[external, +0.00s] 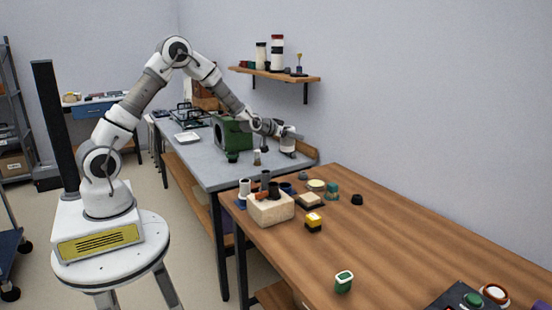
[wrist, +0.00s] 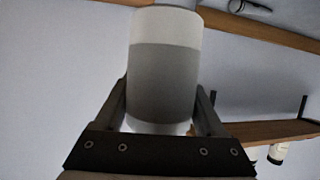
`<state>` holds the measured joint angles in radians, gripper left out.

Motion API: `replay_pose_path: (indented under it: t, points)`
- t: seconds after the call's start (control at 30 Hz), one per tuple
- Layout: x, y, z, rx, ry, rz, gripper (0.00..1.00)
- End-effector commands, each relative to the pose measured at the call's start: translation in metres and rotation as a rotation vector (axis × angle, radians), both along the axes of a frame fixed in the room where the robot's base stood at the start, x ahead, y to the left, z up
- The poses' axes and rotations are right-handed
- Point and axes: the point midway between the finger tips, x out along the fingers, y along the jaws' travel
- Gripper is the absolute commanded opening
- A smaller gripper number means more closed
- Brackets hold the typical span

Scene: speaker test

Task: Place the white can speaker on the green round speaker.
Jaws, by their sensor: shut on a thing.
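My gripper (external: 287,137) is over the far right part of the grey table and shut on the white can speaker (external: 287,146). In the wrist view, the can speaker (wrist: 164,75) is a cylinder with a white band and a grey body, between the two fingers. A dark green round piece (external: 232,157) is on the grey table, left of my gripper and apart from it. I cannot tell for certain which is the green round speaker.
A small pale-topped item (external: 257,158) stands beside the dark green piece. A wall shelf (external: 275,74) with bottles is above my gripper. The wooden table (external: 410,235) in front holds a beige block (external: 270,208) and several small items. Its middle is mostly clear.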

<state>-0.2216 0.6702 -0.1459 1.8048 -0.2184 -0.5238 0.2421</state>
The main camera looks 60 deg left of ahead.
Motion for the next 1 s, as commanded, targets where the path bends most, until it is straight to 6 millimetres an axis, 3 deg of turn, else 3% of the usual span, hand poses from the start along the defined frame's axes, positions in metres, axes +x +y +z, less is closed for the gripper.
replay_pose_path:
  t: [0.03,0.2,0.4,0.7,1.0]
  points:
    - [-0.003,0.03,0.003,0.003,-0.005,0.062,0.0]
    - [-0.022,0.12,0.015,0.003,-0.006,0.261,0.0]
    - [-0.053,0.202,0.031,0.002,-0.004,0.45,0.0]
    - [-0.084,0.263,0.046,0.001,-0.003,0.598,0.0]
    - [-0.085,0.264,0.003,0.002,0.001,0.6,0.0]
